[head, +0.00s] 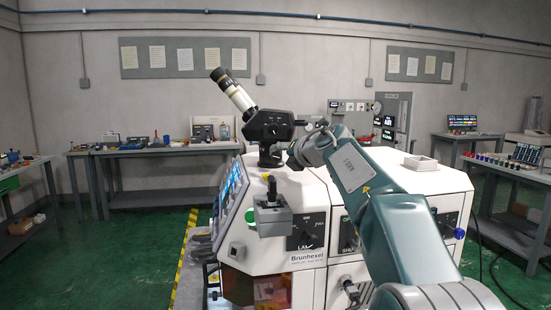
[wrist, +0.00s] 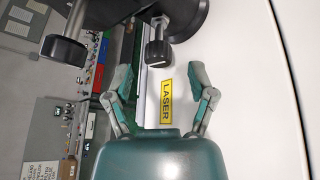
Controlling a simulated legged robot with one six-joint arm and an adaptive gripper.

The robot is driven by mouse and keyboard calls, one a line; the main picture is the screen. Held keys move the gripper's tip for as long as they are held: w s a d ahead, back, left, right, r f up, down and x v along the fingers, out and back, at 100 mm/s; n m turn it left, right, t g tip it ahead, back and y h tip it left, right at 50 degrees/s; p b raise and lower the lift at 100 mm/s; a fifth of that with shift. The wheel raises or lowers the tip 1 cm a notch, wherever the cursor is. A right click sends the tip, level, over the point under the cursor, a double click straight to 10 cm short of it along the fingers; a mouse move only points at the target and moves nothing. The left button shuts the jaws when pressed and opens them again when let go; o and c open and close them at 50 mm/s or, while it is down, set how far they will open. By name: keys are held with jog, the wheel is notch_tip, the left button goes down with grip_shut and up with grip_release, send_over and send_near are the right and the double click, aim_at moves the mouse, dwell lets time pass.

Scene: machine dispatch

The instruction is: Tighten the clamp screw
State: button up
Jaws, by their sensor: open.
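In the wrist view a small dark screw with a ribbed grey head (wrist: 157,52) sticks out beside a round black base (wrist: 182,18); it looks like the clamp screw. My gripper (wrist: 160,82) is open and empty. Its two fingers are spread to either side, with the screw head ahead of the gap and apart from both. In the head view the black and white microscope (head: 262,125) stands on the white machine (head: 300,190). My gripper (head: 306,140) is close to the right of its stand. The screw cannot be made out there.
A second black knob (wrist: 64,51) is left of the screw in the wrist view. A yellow LASER label (wrist: 167,100) lies on the white surface between the fingers. A grey joystick box (head: 272,215) is on the machine's front; a pale tray (head: 421,163) is on top.

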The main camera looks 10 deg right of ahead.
aim_at(278, 156)
jog(key=x, duration=0.4)
